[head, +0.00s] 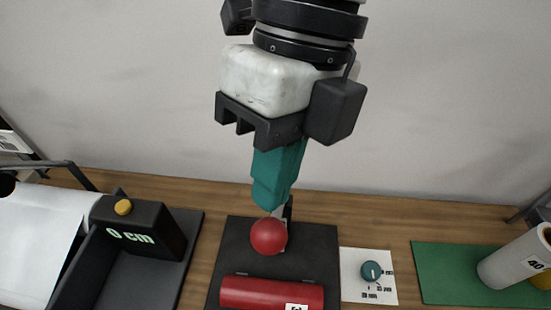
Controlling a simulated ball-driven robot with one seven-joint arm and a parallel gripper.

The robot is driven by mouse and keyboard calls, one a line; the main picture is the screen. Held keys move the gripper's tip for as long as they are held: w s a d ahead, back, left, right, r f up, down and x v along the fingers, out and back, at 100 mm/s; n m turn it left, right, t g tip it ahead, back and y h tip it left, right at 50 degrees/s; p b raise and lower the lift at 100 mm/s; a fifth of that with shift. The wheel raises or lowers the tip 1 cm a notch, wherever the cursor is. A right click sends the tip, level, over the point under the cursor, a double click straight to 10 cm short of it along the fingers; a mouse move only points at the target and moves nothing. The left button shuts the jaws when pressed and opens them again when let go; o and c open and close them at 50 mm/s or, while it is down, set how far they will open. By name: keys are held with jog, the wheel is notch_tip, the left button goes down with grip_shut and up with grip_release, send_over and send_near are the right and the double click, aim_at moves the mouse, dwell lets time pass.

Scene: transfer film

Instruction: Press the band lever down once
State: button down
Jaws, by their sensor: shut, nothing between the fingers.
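The band lever shows as a red ball knob (268,236) on a pale arm, standing on a black base plate (325,243) in the lower middle of the head view. A dark upright post stands just behind the knob. My gripper (272,207) points down from above with its teal fingers shut and empty. The fingertips appear right above or behind the knob. I cannot tell whether they touch it. The lever's lower part is partly hidden by the knob.
A red cylinder (265,294) lies at the front of the black plate. To the left, a black unit (150,232) reads "0 cm" beside a white film sheet (40,240).

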jog(key=s+f+b, duration=0.4)
jog(key=s+b, duration=0.1)
jog(key=s, duration=0.2)
jog(key=shift+s+f, duration=0.15)
jog(key=shift+s, duration=0.15)
dwell(7.0)
